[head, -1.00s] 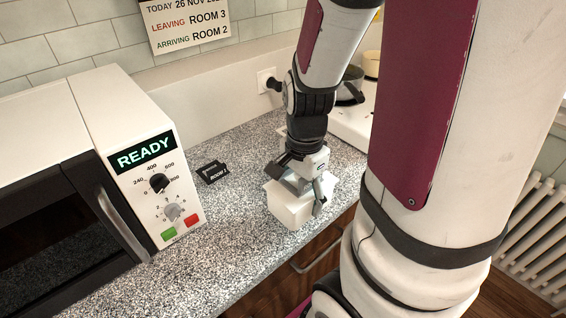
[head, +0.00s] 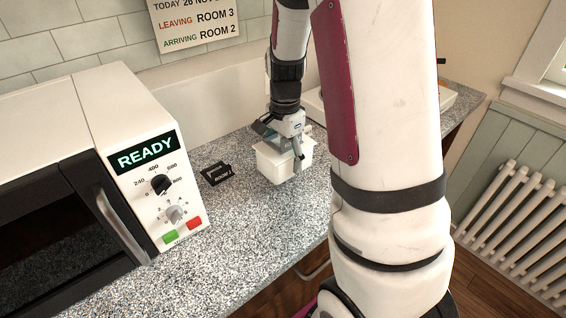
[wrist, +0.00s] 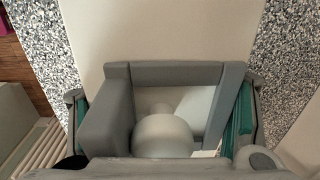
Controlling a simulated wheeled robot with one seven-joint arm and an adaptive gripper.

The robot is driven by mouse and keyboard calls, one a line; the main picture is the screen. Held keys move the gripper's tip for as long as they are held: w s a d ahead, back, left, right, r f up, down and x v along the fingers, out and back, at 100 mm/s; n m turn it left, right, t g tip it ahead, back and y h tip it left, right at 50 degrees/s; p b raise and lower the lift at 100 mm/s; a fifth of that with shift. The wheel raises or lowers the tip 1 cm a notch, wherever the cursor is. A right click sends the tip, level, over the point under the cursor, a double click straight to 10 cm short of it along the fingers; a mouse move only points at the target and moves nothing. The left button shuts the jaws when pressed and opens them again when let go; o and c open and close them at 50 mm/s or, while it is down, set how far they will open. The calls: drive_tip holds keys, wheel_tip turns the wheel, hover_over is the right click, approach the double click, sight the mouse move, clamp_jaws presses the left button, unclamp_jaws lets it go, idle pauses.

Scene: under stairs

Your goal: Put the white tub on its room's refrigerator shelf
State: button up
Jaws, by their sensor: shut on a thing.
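The white tub (head: 275,167) is a pale, box-shaped container at the back of the speckled counter, right of the microwave. My gripper (head: 283,146) reaches down from above and is shut on it near its top. The tub looks upright; whether its base touches the counter or is just above it, I cannot tell. In the wrist view, my gripper (wrist: 178,105) is seen close up, and a pale surface, probably the tub (wrist: 165,32), fills the top middle. No refrigerator or shelf is in view.
A microwave (head: 105,165) reading READY stands at left. A wall sign (head: 197,25) reads LEAVING ROOM 3, ARRIVING ROOM 2. A radiator (head: 510,215) is at right. The front counter (head: 215,260) is clear.

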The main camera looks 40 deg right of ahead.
drive_tip(key=shift+w+d, duration=0.2)
drive_tip(key=shift+w, duration=0.3)
drive_tip(key=shift+f, duration=1.8)
drive_tip(key=shift+f, duration=0.1)
drive_tip(key=o, duration=1.8)
drive_tip(key=shift+o, duration=0.2)
